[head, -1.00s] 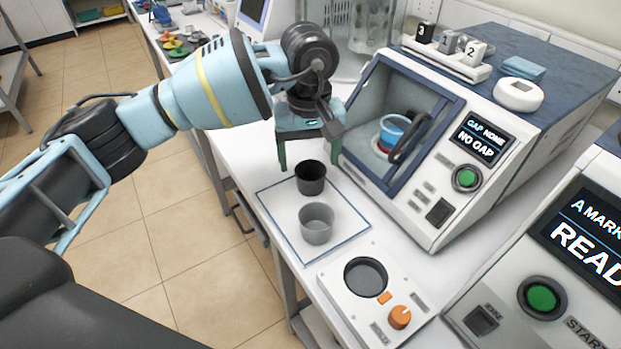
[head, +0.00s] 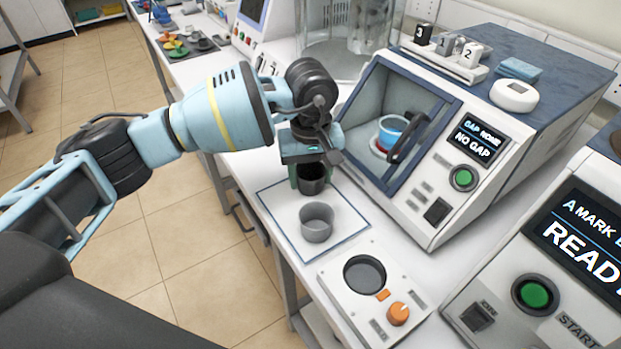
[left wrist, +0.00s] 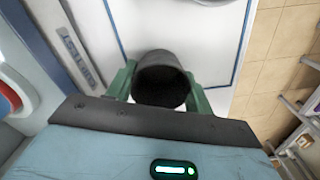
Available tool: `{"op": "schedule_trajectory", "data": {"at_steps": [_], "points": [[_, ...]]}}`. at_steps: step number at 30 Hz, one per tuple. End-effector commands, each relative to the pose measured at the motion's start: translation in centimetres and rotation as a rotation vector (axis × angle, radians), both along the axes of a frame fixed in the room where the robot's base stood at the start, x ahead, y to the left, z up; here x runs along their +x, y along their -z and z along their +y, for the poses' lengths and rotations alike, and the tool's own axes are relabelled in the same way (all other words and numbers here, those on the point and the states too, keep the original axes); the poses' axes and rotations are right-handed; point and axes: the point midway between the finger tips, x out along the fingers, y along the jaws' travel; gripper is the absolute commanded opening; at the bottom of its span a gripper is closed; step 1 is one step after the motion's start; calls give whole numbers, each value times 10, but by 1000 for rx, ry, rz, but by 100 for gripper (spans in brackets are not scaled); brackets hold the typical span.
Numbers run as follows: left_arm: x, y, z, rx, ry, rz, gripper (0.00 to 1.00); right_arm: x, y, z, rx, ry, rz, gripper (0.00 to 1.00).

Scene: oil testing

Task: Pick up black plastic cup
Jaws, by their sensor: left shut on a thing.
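The black plastic cup (head: 311,181) stands upright at the back part of a white mat with a blue outline (head: 350,241). My left gripper (head: 309,178) has come down around it, and its green fingers are shut on the cup's two sides. In the left wrist view the black cup (left wrist: 162,80) shows its dark opening between the green fingers (left wrist: 160,88). A grey cup (head: 317,223) stands upright on the same mat, just in front of the black one. My right gripper is not in view.
A panel with a round well and orange knob (head: 398,313) lies nearer. Another machine showing "READ" (head: 537,294) is at lower right. The table's left edge is close.

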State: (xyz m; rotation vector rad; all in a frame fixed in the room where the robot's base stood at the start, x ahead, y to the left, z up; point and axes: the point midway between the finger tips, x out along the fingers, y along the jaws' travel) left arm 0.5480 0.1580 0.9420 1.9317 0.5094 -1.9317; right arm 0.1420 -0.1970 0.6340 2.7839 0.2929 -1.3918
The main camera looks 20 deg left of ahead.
Motion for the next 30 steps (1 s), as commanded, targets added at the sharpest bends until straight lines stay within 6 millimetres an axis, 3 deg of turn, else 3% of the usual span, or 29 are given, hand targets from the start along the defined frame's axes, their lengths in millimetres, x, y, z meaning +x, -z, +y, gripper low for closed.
{"op": "schedule_trajectory", "data": {"at_steps": [13, 20, 30], "points": [[0, -5, 0, 0, 0, -1, 30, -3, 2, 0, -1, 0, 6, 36], [1, -33, 0, 0, 1, -4, 30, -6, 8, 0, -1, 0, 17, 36], [-58, -40, 13, 1, 3, 0, 30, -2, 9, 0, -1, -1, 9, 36]]}}
